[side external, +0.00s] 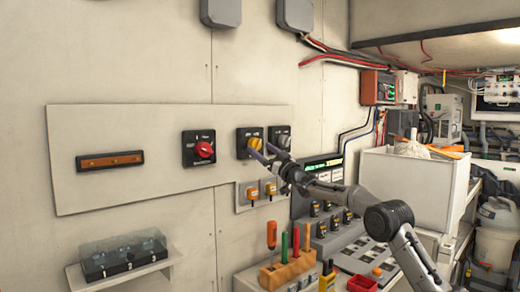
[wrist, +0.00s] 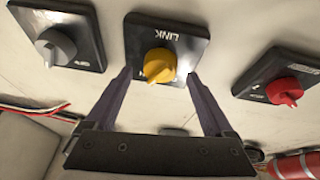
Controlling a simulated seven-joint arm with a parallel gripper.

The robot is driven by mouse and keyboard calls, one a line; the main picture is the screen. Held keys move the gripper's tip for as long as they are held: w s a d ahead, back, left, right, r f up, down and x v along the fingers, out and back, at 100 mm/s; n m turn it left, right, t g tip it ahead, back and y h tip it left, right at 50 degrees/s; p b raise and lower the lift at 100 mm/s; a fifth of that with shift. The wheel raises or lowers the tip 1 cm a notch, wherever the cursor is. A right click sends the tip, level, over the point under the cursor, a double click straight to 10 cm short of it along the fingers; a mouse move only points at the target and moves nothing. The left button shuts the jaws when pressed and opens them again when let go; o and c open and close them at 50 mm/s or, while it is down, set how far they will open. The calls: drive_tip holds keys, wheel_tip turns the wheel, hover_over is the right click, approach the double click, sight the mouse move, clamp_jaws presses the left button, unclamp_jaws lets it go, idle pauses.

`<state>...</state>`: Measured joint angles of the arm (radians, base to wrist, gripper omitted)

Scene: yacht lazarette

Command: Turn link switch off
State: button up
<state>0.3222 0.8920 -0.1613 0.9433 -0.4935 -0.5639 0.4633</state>
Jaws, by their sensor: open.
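The link switch is a yellow rotary knob (wrist: 159,65) on a black square plate labelled LINK (wrist: 180,37), upside down in the wrist view. In the side view the yellow knob (side external: 255,143) sits on the white wall panel, between a red and a grey switch. My gripper (wrist: 158,74) is open, with one purple finger on each side of the knob's lower part. I cannot tell whether the fingers touch the knob. In the side view my gripper (side external: 260,151) reaches the plate from the lower right. The knob's set position is hard to read.
A red rotary switch (side external: 203,150) is to the left and a grey one (side external: 283,140) close to the right. Two small orange-knobbed switches (side external: 252,193) sit below.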

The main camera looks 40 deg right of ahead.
drive_tip(key=shift+x, duration=0.75)
drive_tip(key=shift+c, duration=0.2)
drive_tip(key=c, duration=1.3)
drive_tip(key=shift+n, duration=0.4)
drive_tip(key=shift+d+r+n+y, duration=0.1)
drive_tip(key=shift+n+y, duration=1.05)
drive_tip(key=shift+n, duration=0.8)
drive_tip(key=shift+d+n+y, duration=0.1)
drive_tip(key=shift+n+y, duration=1.05)
drive_tip(key=shift+n, duration=0.8)
drive_tip(key=shift+n+g, duration=0.3)
